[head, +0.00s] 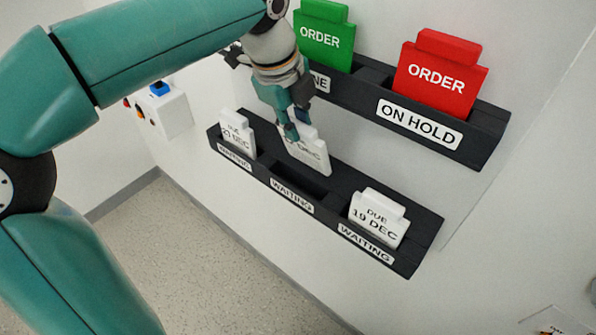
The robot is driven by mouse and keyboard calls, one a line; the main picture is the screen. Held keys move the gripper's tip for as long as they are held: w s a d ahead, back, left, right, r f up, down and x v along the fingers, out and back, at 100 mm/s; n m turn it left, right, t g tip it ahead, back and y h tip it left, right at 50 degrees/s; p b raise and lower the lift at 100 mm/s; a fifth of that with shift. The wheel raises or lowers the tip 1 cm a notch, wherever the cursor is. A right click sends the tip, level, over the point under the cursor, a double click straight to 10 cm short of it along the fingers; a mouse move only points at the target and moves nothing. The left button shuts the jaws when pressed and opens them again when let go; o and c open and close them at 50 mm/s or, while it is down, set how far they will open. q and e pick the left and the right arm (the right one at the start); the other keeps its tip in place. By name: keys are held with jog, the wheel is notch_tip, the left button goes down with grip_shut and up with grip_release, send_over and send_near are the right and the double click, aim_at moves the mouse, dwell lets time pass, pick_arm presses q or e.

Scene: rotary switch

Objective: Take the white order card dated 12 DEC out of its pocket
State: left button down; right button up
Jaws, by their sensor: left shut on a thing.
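The middle white card (312,158) is in my left gripper (294,122), which is shut on its top tab. The card is raised and tilted above the middle WAITING pocket (297,184), whose dark opening shows below it. The gripper hides part of its print; "DEC" shows, but the day is not clear. A white card reading DUE 19 DEC (377,218) sits in the right WAITING pocket. Another white card (238,134), seemingly DUE 27 DEC, sits in the left WAITING pocket. My right gripper is not in view.
Above, a dark rack (487,140) labelled ON HOLD holds a red ORDER card (437,78) and, further left, a green ORDER card (325,38). A white box with a blue button (170,112) is on the wall at left. The floor (190,250) below is clear.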

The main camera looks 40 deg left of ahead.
pick_arm(q)
jog(key=s+b, duration=0.2)
jog(key=s, duration=0.5)
jog(key=shift+a, duration=0.25)
dwell(0.4)
